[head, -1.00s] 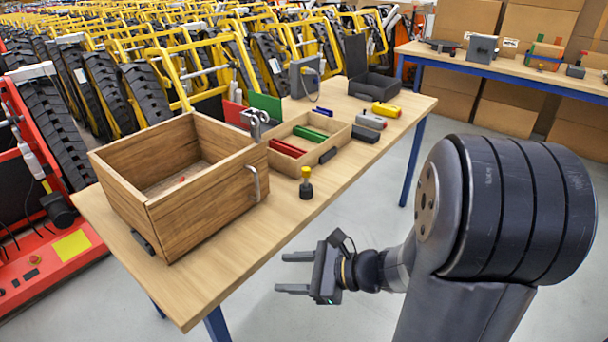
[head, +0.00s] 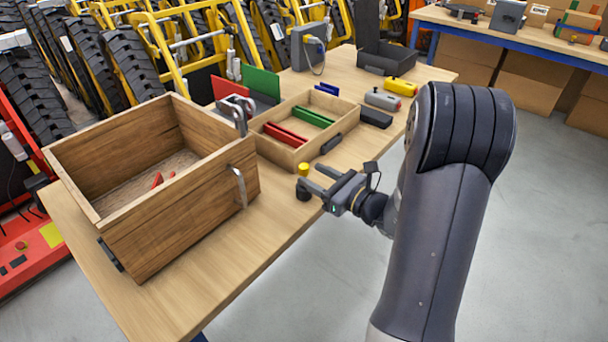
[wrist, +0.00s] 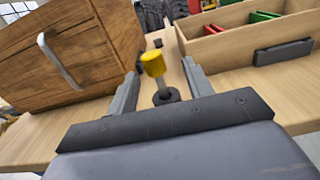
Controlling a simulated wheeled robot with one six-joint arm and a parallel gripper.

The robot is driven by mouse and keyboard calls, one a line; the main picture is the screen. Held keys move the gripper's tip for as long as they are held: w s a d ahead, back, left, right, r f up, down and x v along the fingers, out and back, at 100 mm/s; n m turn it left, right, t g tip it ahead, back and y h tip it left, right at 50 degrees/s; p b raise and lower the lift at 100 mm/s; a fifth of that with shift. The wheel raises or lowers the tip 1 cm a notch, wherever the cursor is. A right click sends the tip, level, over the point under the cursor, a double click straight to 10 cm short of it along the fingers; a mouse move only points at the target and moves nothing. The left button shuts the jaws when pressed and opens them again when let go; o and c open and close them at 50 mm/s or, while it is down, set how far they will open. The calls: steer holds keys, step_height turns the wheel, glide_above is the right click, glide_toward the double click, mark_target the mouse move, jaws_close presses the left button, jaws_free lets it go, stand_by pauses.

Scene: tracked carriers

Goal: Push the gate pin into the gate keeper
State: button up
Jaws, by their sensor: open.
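A yellow-topped pin on a round black base (head: 304,169) stands upright near the table's front edge. I cannot tell for sure that it is the gate pin. My gripper (head: 308,178) is open beside it. In the wrist view, the yellow top (wrist: 153,64) shows between the two open fingertips (wrist: 161,72), with its black base (wrist: 166,97) below; I see no firm hold on it. A grey metal bracket (head: 238,110) stands behind the wooden box's right corner. It may be the gate keeper, but I cannot tell.
A large open wooden box (head: 185,215) with a metal handle (head: 239,187) stands left of my gripper. A shallow divided tray (head: 290,155) with red and green strips lies behind. Yellow (head: 400,87) and grey blocks lie farther right. The table's front strip is mostly clear.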

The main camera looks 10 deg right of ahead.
steer(key=shift+a+x, duration=0.25)
steer(key=shift+x, duration=2.5)
steer(key=shift+s+r, duration=0.15)
steer(key=shift+s, duration=0.05)
jaws_close()
